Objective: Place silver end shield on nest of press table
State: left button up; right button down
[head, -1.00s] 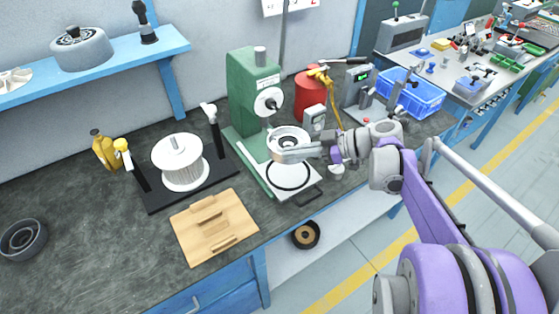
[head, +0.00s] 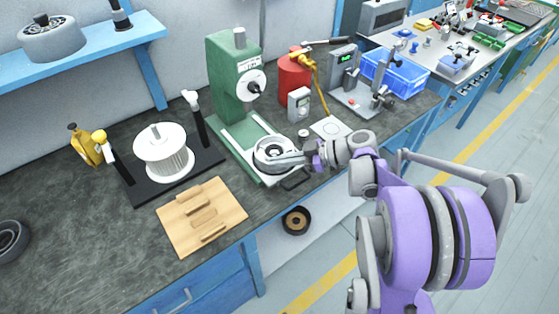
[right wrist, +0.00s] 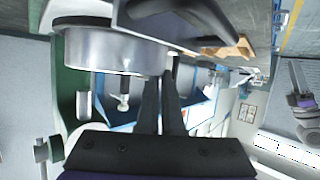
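The silver end shield (head: 274,154), a round metal ring with a dark centre, is over the press table (head: 268,181) at the foot of the green press. It also shows in the right wrist view (right wrist: 112,50), close to the plate. My right gripper (head: 294,159) reaches in from the right with its fingers shut on the shield's rim; the dark fingers show in the right wrist view (right wrist: 163,100). The shield hides the nest, and I cannot tell whether it touches it. My left gripper is not in view.
The green press (head: 228,80) stands just behind. A winding stand with a white spool (head: 165,155) and a wooden board (head: 202,217) lie to the left. A grey meter (head: 299,104), a red can (head: 293,72) and a blue crate (head: 395,75) stand behind and to the right.

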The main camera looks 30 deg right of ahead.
jog(key=c, duration=1.1)
grip_release()
jog(key=p+v, duration=0.1)
jog(key=v, duration=1.1)
jog(key=s+a+f+m+g+h, duration=0.1)
jog(key=a+f+m+g, duration=0.15)
jog(key=a, duration=0.35)
jog(key=s+a+f+m+g+h, duration=0.1)
jog(key=a+f+m+g+h, duration=0.15)
jog(key=a, duration=0.35)
jog(key=s+a+f+m+h, duration=0.1)
jog(key=s+a+f+h, duration=0.1)
jog(key=s, duration=0.1)
jog(key=s+a+f+m+h, duration=0.2)
jog(key=s, duration=0.1)
jog(key=s+a+f+m+t+h, duration=0.1)
jog(key=s+a+m+h, duration=0.1)
jog(key=s+a, duration=0.1)
jog(key=shift+s+a+f+h, duration=0.1)
jog(key=shift+s+f+h, duration=0.2)
jog(key=shift+f+h, duration=0.1)
